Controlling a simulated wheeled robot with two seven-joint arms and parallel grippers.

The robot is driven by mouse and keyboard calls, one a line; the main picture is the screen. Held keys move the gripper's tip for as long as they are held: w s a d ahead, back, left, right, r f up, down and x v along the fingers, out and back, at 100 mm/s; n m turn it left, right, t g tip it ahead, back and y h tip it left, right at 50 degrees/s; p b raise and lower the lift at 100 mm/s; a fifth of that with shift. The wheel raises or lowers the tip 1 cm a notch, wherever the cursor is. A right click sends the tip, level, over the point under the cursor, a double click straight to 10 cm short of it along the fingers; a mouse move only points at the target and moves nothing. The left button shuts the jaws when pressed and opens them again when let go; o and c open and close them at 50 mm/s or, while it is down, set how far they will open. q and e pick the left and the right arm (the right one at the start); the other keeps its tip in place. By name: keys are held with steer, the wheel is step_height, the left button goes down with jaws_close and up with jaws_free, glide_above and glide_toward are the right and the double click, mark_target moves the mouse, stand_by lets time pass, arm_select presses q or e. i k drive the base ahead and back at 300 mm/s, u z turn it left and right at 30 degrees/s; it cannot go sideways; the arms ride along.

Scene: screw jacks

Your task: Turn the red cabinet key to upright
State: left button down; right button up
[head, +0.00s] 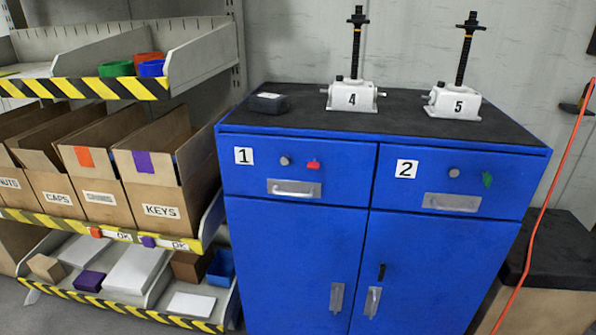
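The blue cabinet (290,240) stands in the middle of the head view. The red key (313,164) sits in the front of the drawer labelled 1, right of a round grey knob (285,161). Its red grip looks wider than tall, so it appears to lie sideways. A green key (487,179) sits in the drawer labelled 2 and looks taller than wide. Neither of my grippers is in view.
Screw jacks 4 (352,97) and 5 (455,102) and a small black box (268,103) stand on the cabinet top. A shelf with boxes (168,180) is at the left. An orange cable (548,195) hangs at the right.

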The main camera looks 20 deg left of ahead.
mark_target(314, 165)
steer(key=k, duration=0.5)
steer(key=u, duration=2.15)
steer(key=i, duration=1.15)
steer(key=z, duration=1.95)
